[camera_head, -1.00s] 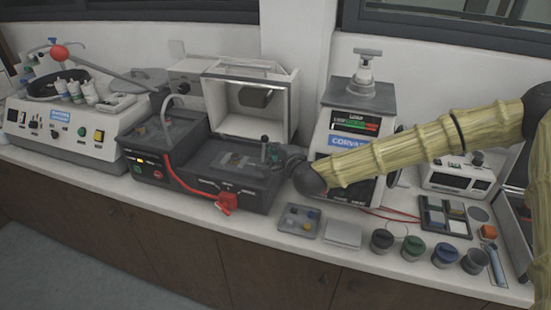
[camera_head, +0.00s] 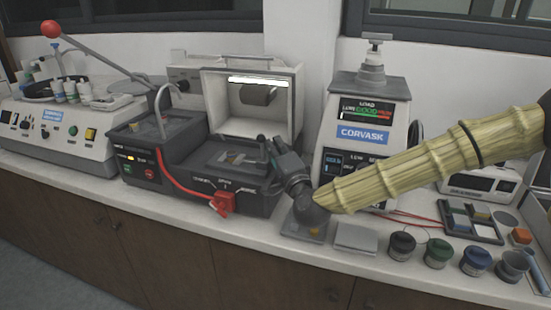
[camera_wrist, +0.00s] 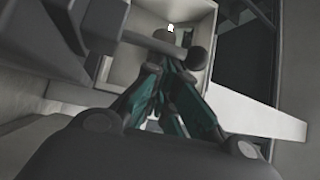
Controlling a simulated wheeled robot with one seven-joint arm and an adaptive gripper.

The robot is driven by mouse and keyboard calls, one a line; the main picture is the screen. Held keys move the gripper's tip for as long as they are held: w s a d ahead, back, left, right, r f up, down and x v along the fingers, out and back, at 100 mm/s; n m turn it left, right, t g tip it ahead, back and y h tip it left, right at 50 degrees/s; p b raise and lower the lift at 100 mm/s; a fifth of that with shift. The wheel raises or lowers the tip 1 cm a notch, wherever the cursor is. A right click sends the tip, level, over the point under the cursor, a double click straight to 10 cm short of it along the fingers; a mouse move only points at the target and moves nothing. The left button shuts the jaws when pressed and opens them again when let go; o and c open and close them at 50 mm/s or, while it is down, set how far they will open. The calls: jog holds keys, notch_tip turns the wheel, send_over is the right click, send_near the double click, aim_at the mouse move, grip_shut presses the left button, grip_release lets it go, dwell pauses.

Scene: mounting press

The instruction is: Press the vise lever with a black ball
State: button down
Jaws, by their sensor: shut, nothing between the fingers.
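The vise lever (camera_wrist: 150,46) is a grey bar ending in a black ball (camera_wrist: 198,58) in the wrist view, just beyond my fingertips. In the head view the small black ball (camera_head: 261,139) stands at the right end of the dark vise unit (camera_head: 215,165), in front of the open white box. My gripper (camera_head: 276,150) is close beside the ball on its right, shut and empty. Its teal-sided fingers (camera_wrist: 166,68) converge near the bar in the wrist view. I cannot tell whether they touch the lever.
A red-ball lever (camera_head: 51,29) rises from the machine at left. A red clamp (camera_head: 223,203) with a red cable hangs at the vise unit's front. The open white box (camera_head: 290,92) stands behind, the Corvask machine (camera_head: 362,133) to the right. Jars (camera_head: 402,246) line the counter's front right.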

jog(key=b, duration=0.1)
jog(key=n+y+b, duration=0.1)
jog(key=b, duration=0.1)
jog(key=shift+s+a+f+t, duration=0.15)
jog(key=shift+s+f+t, duration=0.2)
jog(key=shift+s+t, duration=0.05)
jog(key=shift+s+a+n+b, duration=0.1)
jog(key=shift+s+n+b, duration=0.25)
jog(key=shift+b, duration=0.65)
jog(key=shift+s+n+t+y+b, duration=0.1)
jog(key=shift+n+t+y+b, duration=0.2)
jog(key=shift+n+y+b, duration=0.2)
jog(key=shift+r, duration=0.1)
jog(key=shift+s, duration=0.1)
